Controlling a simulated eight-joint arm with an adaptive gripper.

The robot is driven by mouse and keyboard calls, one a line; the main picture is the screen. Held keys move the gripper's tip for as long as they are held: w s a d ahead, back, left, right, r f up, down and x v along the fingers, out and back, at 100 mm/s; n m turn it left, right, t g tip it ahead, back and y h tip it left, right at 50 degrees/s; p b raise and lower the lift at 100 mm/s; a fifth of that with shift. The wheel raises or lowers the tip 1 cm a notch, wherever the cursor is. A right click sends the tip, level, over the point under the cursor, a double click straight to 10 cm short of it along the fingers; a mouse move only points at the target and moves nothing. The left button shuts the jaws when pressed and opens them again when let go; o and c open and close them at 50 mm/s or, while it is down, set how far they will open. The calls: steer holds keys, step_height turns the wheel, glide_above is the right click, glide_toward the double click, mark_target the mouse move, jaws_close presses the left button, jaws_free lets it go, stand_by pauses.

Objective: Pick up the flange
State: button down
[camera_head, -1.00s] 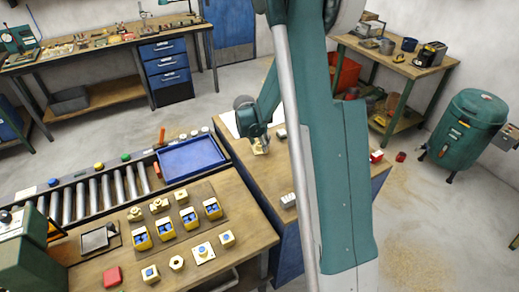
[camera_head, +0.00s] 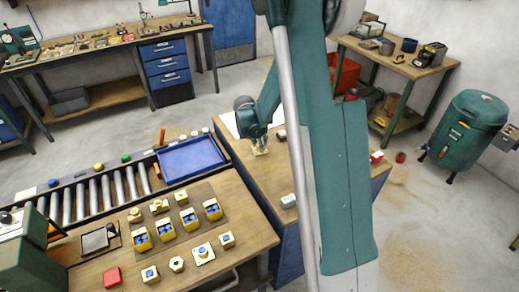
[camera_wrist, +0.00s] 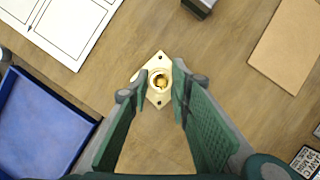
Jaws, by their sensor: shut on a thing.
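The flange (camera_wrist: 159,63) is a brass piece with a diamond-shaped plate, small bolt holes and a round raised hub with a central bore. In the wrist view it lies between my fingertips, over the wooden table top. My gripper (camera_wrist: 160,90) is shut on it, with one finger at each side of the hub. In the head view my gripper (camera_head: 260,150) is at the wooden table beyond the blue tray, and the flange is a small brass shape at its tips. I cannot tell whether the flange still touches the table.
A blue tray (camera_head: 192,158) stands left of my gripper; its edge also shows in the wrist view (camera_wrist: 45,120). A printed white sheet (camera_wrist: 60,25), a brown board (camera_wrist: 290,45) and a dark block (camera_wrist: 200,5) lie around. Several yellow parts with blue tops stand on the front bench (camera_head: 240,250).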

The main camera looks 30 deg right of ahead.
steer(key=shift+r, duration=0.1)
step_height(320, 180, up, 10)
stand_by(0.9)
